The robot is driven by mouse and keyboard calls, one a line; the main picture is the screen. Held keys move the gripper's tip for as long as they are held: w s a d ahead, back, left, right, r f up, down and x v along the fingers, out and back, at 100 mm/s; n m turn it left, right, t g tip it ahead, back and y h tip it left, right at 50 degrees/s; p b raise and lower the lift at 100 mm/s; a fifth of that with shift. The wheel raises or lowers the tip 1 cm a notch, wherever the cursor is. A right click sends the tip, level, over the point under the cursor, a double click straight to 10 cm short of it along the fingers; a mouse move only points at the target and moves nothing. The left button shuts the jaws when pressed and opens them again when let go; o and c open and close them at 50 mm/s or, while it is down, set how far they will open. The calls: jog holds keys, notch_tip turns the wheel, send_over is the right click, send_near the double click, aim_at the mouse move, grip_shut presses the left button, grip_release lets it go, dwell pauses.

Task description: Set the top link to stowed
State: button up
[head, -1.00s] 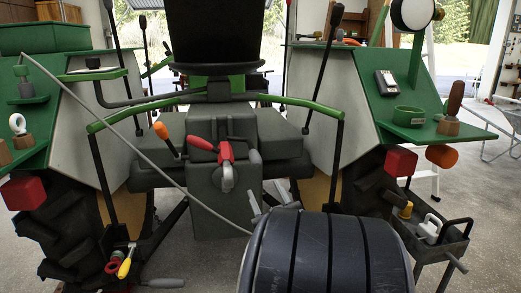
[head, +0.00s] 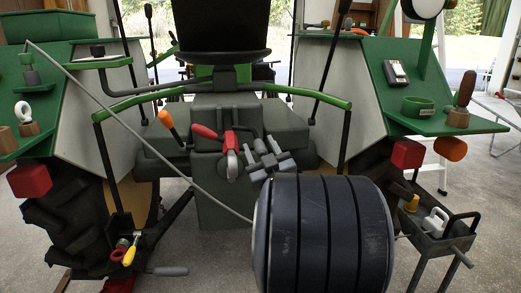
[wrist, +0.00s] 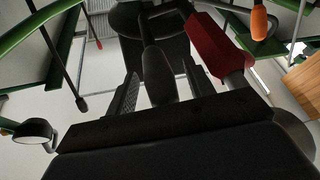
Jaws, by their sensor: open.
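A red-handled grey part (head: 231,158), seemingly the top link, sits on the dark grey centre block behind the tractor seat. A second red grip (head: 204,131) lies just left of it. My gripper (head: 262,148) is open, right of the red handle and close to it; I cannot tell whether they touch. In the wrist view a red grip (wrist: 213,45) is large, right of my fingers. A dark grey rounded piece shows between the finger tips; I cannot tell what it belongs to. My dark arm hides the lower right of the block.
An orange-handled lever (head: 170,124) stands left of the red grips. A thin grey rod (head: 120,115) slants across the left side. Green rails (head: 325,101) and fenders flank the block. A tool tray (head: 445,236) hangs at right, and a yellow-handled piece (head: 130,253) is low at left.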

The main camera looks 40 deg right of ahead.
grip_shut()
dwell(0.6)
